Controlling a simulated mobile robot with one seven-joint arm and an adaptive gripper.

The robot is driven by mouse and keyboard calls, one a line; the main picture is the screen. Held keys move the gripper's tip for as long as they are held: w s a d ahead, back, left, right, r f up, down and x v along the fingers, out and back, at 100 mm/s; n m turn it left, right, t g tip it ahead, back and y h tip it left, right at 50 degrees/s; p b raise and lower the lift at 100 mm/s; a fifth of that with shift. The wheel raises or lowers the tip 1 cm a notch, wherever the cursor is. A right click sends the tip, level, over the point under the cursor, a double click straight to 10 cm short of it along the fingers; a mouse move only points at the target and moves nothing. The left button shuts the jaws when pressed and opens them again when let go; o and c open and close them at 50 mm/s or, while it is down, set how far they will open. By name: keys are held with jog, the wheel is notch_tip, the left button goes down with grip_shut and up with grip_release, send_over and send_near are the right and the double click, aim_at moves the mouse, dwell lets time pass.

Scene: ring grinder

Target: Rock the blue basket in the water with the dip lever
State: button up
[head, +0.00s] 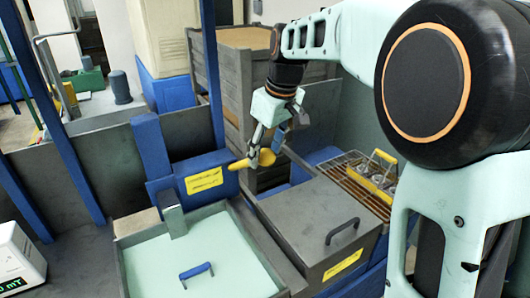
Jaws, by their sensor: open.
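The dip lever shows as a yellow handle (240,164) with a rounded yellow end, beside a blue housing with a yellow label. My gripper (264,152) is open at the rounded end, with its fingers pointing down around or beside it. I cannot tell whether they touch it. A tank (124,280) of pale green water (165,262) lies in front of the lever. A blue handle (196,271) shows at the water, likely the blue basket's. The rest of the basket is not visible.
Right of the tank is a grey lidded box (305,222) with a dark handle. Behind it is a wire rack (352,170) holding a yellow-handled carrier and metal parts. A white device with a green display (18,262) stands at left. Blue posts and grey walls enclose the bench.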

jog(key=v, duration=1.1)
jog(key=shift+r, duration=0.15)
jog(key=shift+d, duration=0.1)
